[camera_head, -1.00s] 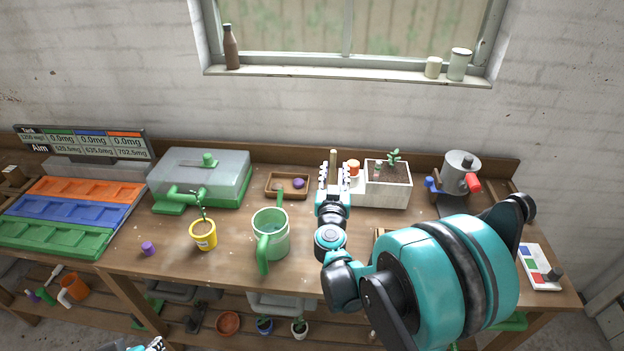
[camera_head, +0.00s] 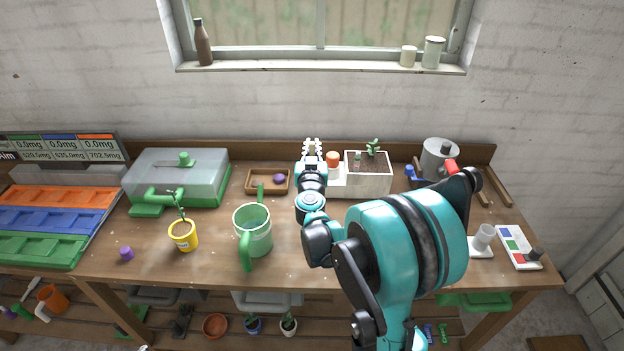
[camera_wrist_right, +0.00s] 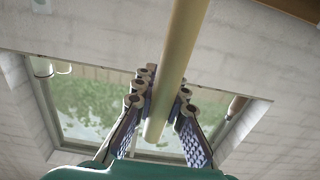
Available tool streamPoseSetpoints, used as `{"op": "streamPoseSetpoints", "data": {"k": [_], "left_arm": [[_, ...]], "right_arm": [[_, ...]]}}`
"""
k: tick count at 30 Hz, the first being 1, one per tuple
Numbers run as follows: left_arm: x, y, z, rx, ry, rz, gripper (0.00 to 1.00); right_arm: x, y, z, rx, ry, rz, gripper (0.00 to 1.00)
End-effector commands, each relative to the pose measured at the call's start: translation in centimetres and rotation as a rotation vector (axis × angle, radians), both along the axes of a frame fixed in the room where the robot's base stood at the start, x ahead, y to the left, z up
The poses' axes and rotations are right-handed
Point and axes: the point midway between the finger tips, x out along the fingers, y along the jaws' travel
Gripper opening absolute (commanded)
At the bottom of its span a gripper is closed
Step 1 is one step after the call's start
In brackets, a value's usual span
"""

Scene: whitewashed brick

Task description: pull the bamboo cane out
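The bamboo cane (camera_wrist_right: 172,62) is a long tan rod running through the right wrist view, one end showing near the bottom. My right gripper (camera_head: 312,150) is upright at the left end of the white planter (camera_head: 368,186). In the right wrist view its fingers (camera_wrist_right: 163,95) are drawn in on both sides of the cane and look closed on it. In the head view the cane is mostly hidden by the fingers, and its foot is not seen. My left gripper is not clearly in view.
An orange-topped pot (camera_head: 333,158) stands close right of my right gripper. A wooden tray (camera_head: 256,187) with a purple piece is to its left. A green watering can (camera_head: 255,232) and yellow pot (camera_head: 183,238) stand further forward. A grey metal can (camera_head: 437,157) is at right.

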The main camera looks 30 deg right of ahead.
Motion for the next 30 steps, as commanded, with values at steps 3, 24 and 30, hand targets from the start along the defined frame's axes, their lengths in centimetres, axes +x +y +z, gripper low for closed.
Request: {"op": "streamPoseSetpoints", "data": {"k": [3, 24, 30], "left_arm": [[0.0, 0.0, 0.0, 0.000, 0.000, 0.000, 0.40], [0.0, 0.0, 1.1, 0.000, 0.000, 0.000, 0.40], [0.0, 0.0, 2.4, 0.000, 0.000, 0.000, 0.40]], "right_arm": [[0.0, 0.0, 0.0, 0.000, 0.000, 0.000, 0.00], [0.0, 0.0, 2.4, 0.000, 0.000, 0.000, 0.00], [0.2, -0.1, 5.6, 0.000, 0.000, 0.000, 0.00]]}}
